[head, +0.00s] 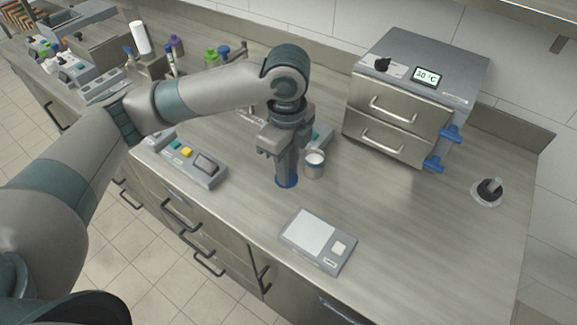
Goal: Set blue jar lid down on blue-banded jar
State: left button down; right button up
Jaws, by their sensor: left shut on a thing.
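The fingers hide part of the lid. An open jar (314,166) with a pale rim and whitish inside stands upright just right of the gripper, apart from the lid in the picture. Its band is too small to make out clearly. I cannot tell the lid's exact height above the bench. My right gripper is not in view.
A flat scale (314,238) lies in front of the gripper. A steel two-drawer heater (412,100) with blue handles stands behind right. A control box (190,160) is at left. A dark knob on a pale disc (488,192) is far right. The right front bench is clear.

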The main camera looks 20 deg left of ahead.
pick_arm(q)
jog(key=n, duration=0.2)
jog(key=a+n, duration=0.1)
jog(key=s+a+n, duration=0.1)
jog(key=n, duration=0.1)
jog(key=shift+r+n, duration=0.1)
jog(key=shift+n, duration=0.2)
jog(key=s+a+n, duration=0.3)
jog(key=a+n, duration=0.2)
jog(key=n, duration=1.1)
jog(key=shift+s+a+r, duration=0.2)
jog(key=shift+s+r, duration=0.05)
jog(key=shift+r, duration=0.1)
